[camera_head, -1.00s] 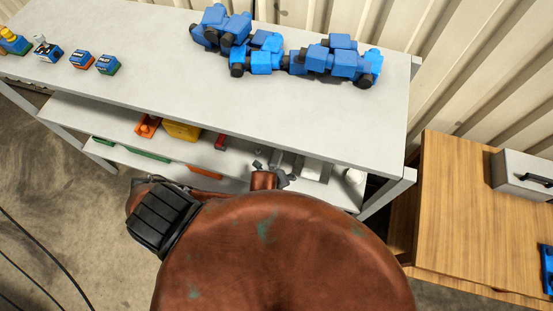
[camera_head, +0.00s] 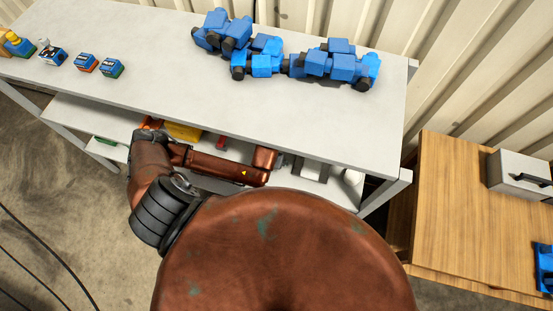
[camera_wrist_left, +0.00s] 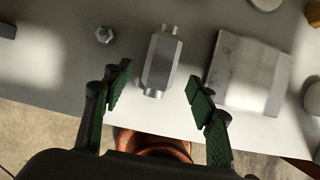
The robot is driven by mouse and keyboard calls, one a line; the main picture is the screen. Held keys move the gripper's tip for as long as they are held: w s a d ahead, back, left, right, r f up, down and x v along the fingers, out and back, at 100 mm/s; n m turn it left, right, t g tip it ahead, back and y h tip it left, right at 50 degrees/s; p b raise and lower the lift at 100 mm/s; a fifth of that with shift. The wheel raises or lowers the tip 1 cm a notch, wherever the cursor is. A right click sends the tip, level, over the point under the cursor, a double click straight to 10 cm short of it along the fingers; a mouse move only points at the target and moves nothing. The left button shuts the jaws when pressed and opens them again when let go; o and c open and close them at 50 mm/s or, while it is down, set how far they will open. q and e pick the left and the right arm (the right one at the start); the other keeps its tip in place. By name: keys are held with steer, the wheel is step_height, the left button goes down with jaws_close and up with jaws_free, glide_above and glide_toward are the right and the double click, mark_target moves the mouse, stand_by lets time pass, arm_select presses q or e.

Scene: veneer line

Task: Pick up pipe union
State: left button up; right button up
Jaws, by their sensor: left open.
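The metal pipe union (camera_wrist_left: 161,62), a grey hexagonal body with narrower ends, lies on the pale shelf surface in the left wrist view. My left gripper (camera_wrist_left: 158,86) is open. Its green-padded fingers stand apart on either side of the union's near end, with visible gaps, and nothing is held. In the head view my left arm reaches in over the lower shelf (camera_head: 75,112); its gripper is hidden there, and I cannot make out the union. My right gripper is in neither view.
A hex nut (camera_wrist_left: 104,36) lies left of the union, and a flat grey block (camera_wrist_left: 248,72) lies close on its right. The tabletop (camera_head: 180,70) overhangs the shelf and carries blue fittings (camera_head: 330,62). A wooden cabinet (camera_head: 450,200) stands at right.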

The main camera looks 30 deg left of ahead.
arm_select(q)
steer(key=shift+w+a, duration=0.15)
steer(key=shift+w, duration=0.4)
steer(key=x, duration=0.5)
steer(key=shift+w, duration=0.15)
steer(key=shift+c, duration=0.2)
jaws_close()
